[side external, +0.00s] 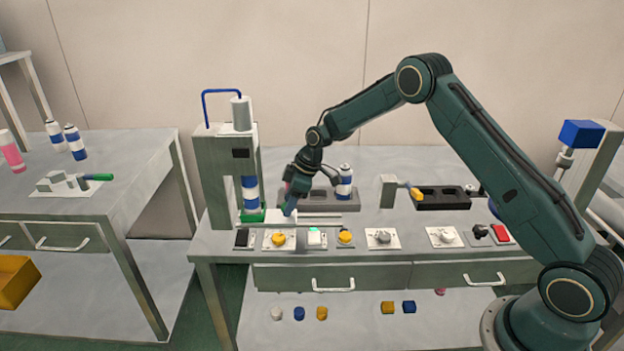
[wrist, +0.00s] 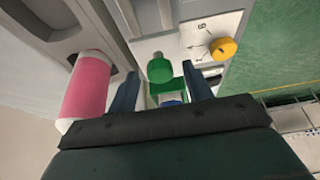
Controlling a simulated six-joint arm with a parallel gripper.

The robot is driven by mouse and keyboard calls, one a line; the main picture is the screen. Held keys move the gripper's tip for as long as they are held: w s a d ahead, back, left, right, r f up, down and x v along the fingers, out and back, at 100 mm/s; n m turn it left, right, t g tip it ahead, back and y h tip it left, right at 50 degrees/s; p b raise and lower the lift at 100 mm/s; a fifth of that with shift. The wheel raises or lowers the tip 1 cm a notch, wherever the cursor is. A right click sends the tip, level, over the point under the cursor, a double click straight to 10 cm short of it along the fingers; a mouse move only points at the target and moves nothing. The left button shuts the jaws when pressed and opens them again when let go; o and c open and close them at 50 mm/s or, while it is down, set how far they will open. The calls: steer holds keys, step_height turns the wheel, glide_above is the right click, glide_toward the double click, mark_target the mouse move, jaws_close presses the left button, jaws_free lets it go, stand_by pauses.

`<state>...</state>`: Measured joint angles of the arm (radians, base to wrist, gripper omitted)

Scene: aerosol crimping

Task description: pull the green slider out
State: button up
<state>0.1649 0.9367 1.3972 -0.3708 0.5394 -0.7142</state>
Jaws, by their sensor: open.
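The green slider (side external: 252,215) sits at the foot of the press on the left of the bench, with a blue-and-white can (side external: 249,195) standing on it. In the wrist view its round green knob (wrist: 160,70) shows between my fingers, with a green part behind it. My gripper (side external: 288,211) is low over the bench, just right of the press, pointing down. In the wrist view my gripper (wrist: 161,80) is open, one finger on each side of the knob. I cannot tell whether either finger touches it. The can is mostly hidden by my gripper there.
A pink can (wrist: 88,85) stands close beside my left finger in the wrist view. Another blue-and-white can (side external: 344,182) stands in the grey rack (side external: 325,206). A yellow dial (wrist: 223,48) and several controls line the bench front.

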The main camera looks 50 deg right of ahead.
jaws_close()
steer(key=shift+s+d, duration=4.4)
steer(key=shift+d, duration=0.1)
jaws_free()
steer(key=shift+r, duration=0.15)
steer(key=v, duration=1.3)
steer(key=shift+r, duration=0.25)
